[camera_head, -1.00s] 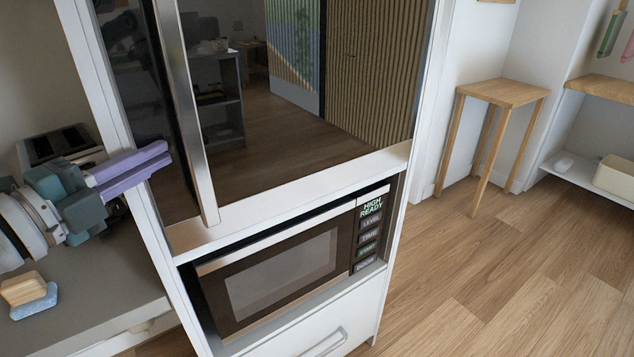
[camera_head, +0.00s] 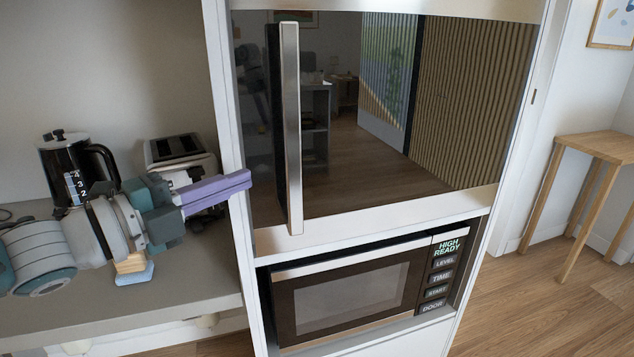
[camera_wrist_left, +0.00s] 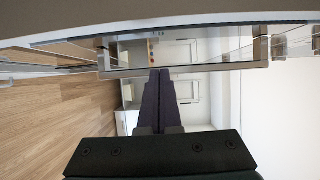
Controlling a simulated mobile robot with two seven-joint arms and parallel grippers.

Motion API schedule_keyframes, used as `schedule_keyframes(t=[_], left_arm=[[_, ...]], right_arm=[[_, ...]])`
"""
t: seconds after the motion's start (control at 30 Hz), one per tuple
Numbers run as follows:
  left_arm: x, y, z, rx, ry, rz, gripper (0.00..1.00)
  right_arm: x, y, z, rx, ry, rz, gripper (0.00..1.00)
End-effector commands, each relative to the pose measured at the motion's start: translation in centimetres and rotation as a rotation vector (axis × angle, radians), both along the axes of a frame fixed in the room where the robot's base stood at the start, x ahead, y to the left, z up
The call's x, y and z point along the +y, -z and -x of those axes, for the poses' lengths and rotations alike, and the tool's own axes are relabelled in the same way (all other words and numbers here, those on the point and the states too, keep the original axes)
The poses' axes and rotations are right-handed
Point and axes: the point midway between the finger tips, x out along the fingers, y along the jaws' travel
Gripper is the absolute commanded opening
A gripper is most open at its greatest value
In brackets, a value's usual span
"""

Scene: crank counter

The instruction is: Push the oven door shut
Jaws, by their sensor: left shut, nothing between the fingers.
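The oven door (camera_head: 345,180) is a dark, reflective glass panel in a tall white cabinet, with an upright metal handle (camera_head: 291,130) on its left side. It looks flush or nearly flush with the cabinet front; I cannot tell whether a small gap is left. My left gripper (camera_head: 247,180) has its purple fingers shut and empty. In the head view its tips overlap the cabinet's left upright, left of the handle; contact cannot be told. The shut fingers also show in the left wrist view (camera_wrist_left: 160,75), pointing towards a framed metal edge. My right gripper is not in view.
A microwave (camera_head: 350,295) sits below the oven. On the left counter (camera_head: 190,275) stand a black kettle (camera_head: 62,165), a toaster (camera_head: 178,150) and a small wood-and-blue block (camera_head: 132,267) near my arm. A wooden stool (camera_head: 595,150) stands right, with open floor before it.

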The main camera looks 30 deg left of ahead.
Motion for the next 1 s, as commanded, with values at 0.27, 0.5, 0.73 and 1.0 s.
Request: schedule_keyframes(t=[0.27,0.5,0.73,1.0], left_arm=[[1.5,0.2,3.3,0.004,0.002,0.000,0.00],[2.5,0.1,5.3,0.001,0.004,0.001,0.00],[2.8,0.0,5.9,0.000,0.004,0.001,0.00],[2.6,0.3,5.9,0.020,-0.013,0.023,0.00]], right_arm=[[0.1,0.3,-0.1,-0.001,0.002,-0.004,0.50],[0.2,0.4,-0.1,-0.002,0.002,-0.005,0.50],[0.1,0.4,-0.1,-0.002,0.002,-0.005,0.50],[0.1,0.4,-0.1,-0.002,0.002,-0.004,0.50]])
